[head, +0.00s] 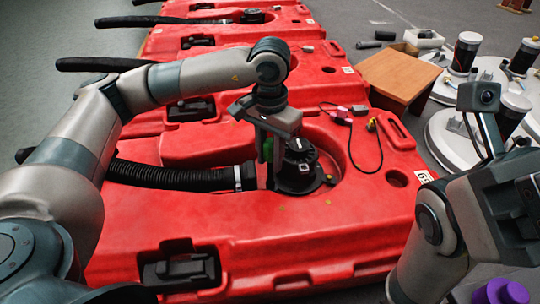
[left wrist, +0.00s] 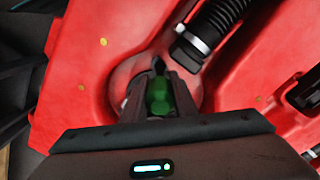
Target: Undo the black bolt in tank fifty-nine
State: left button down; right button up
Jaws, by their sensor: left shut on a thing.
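The nearest red tank (head: 330,235) has a small white label (head: 424,177) at its right corner, turned sideways; it seems to read 59. A round black fitting (head: 300,165) stands in the tank's recess. My left gripper (head: 266,158) points down into the recess, just left of that fitting. It is shut on a green thing (left wrist: 159,96), seen between the fingers in the left wrist view. A small dark tip (left wrist: 158,66) shows beyond the green thing; I cannot tell whether it is the black bolt. My right gripper (head: 505,205) is at the right edge, its fingertips out of sight.
A ribbed black hose (head: 180,177) enters the recess from the left. A thin cable (head: 370,148) with a pink connector lies on the right side. More red tanks stand behind. A wooden box (head: 400,75), white round parts (head: 470,130) and a purple thing (head: 500,291) are at the right.

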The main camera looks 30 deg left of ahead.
pick_arm(q)
jog(key=n, duration=0.5)
jog(key=n+p, duration=0.1)
jog(key=n, duration=0.4)
jog(key=shift+r, duration=0.1)
jog(key=shift+n, duration=0.3)
jog(key=n+p, duration=0.1)
jog(key=n, duration=0.5)
jog(key=shift+r+p, duration=0.1)
jog(key=shift+p, duration=0.3)
jog(key=n+p, duration=0.1)
jog(key=n, duration=0.2)
jog(key=shift+n, duration=0.5)
